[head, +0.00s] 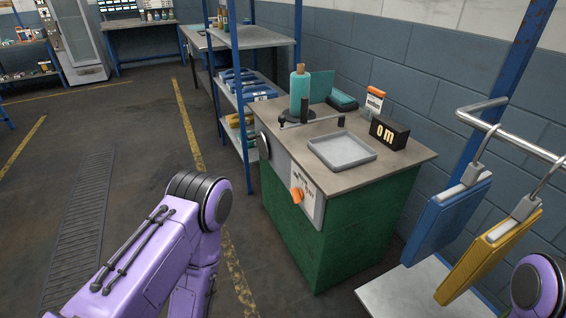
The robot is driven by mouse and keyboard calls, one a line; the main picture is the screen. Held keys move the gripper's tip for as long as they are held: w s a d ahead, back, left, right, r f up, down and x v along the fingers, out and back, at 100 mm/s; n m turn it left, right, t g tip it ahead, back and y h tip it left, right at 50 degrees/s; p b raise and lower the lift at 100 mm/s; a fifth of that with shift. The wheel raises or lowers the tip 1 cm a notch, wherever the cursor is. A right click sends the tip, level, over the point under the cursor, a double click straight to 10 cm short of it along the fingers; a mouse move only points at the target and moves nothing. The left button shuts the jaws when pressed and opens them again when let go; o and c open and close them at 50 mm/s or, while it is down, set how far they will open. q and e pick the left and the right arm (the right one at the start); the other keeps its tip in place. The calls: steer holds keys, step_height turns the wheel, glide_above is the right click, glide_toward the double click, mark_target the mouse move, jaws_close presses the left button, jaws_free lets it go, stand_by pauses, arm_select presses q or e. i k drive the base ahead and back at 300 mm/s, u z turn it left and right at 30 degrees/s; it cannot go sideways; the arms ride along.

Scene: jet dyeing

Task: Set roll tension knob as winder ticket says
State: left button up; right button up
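The green-bodied machine (345,238) with a grey top stands in the middle of the view. An orange knob (297,195) sits on the pale panel on its front left face; the marks around it are too small to read. A round black part (263,146) is higher on the same face. A small orange-and-white card or label (375,93) stands at the back of the top, its text unreadable; I cannot tell if it is the winder ticket. My purple arm parts show at lower left and lower right, apart from the machine. Both grippers are out of view.
The top holds a shallow grey tray (340,165), a black counter block (390,133) and a teal roll (300,95). Blue and yellow hanging items (447,217) are at right by a metal rail (505,132). A blue shelf rack (238,100) stands behind. Floor at left is clear.

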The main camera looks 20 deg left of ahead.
mark_target(297, 195)
steer(key=z, duration=0.55)
steer(key=k, duration=1.3)
steer(key=u, duration=0.15)
steer(key=i, duration=0.6)
steer(key=u, duration=0.75)
steer(key=i, duration=1.1)
steer(key=z, duration=0.6)
